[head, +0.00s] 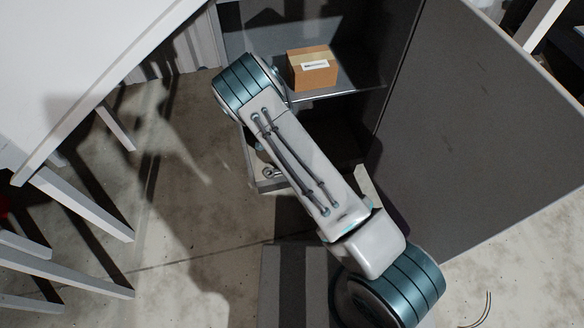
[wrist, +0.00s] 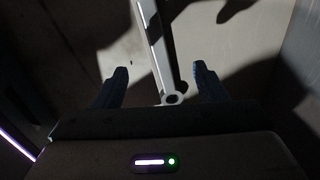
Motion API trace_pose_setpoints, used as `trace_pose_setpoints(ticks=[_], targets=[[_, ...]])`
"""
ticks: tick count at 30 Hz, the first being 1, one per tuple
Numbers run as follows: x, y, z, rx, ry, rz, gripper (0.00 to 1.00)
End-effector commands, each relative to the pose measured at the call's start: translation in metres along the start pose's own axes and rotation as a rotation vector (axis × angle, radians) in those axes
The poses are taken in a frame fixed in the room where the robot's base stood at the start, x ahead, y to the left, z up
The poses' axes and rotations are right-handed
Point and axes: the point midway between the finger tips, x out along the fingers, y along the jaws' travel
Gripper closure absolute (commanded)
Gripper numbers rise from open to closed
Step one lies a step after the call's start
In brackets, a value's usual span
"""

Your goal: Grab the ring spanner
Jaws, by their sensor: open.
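My gripper (wrist: 160,68) is open, with one dark finger on each side of the spanner. I cannot tell how far the fingertips are above it. In the head view, a small metallic ring-shaped end (head: 269,172) shows in the low part of the cabinet, beside my arm. My arm hides the gripper and the rest of the spanner there.
A grey cabinet (head: 372,92) stands open, with its large door (head: 480,120) to the right. A cardboard box (head: 313,68) sits on its upper shelf, above the low compartment. A white table (head: 80,60) is at left. Bare concrete floor lies between table and cabinet.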

Motion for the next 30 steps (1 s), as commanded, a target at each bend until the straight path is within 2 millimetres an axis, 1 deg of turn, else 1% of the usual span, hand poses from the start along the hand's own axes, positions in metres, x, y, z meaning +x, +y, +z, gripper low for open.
trace_pose_setpoints(ticks=[1, 5, 10, 12, 18, 19, 20, 21, 23, 24, 25, 27, 30], targets=[[0.006, 0.000, 0.000, 0.000, 0.000, 0.000, 0.35], [0.021, 0.000, 0.000, -0.002, 0.000, 0.000, 0.35], [0.047, 0.000, 0.001, -0.003, 0.000, 0.000, 0.35], [0.051, 0.001, 0.001, -0.005, 0.000, 0.000, 0.35], [0.050, 0.000, 0.001, -0.005, -0.001, 0.000, 0.35], [0.050, 0.000, 0.001, -0.005, -0.001, 0.000, 0.40], [0.050, 0.000, 0.001, -0.005, -0.001, 0.000, 0.49], [0.050, 0.000, 0.001, -0.005, -0.001, 0.000, 0.60], [0.050, 0.000, 0.001, -0.005, -0.001, 0.000, 0.76], [0.050, 0.000, 0.001, -0.005, -0.001, 0.000, 0.88], [0.050, 0.000, 0.001, -0.005, -0.001, 0.000, 0.93], [0.050, 0.000, 0.001, -0.005, -0.001, 0.000, 0.95], [0.050, 0.000, 0.001, -0.005, -0.001, 0.000, 0.95]])
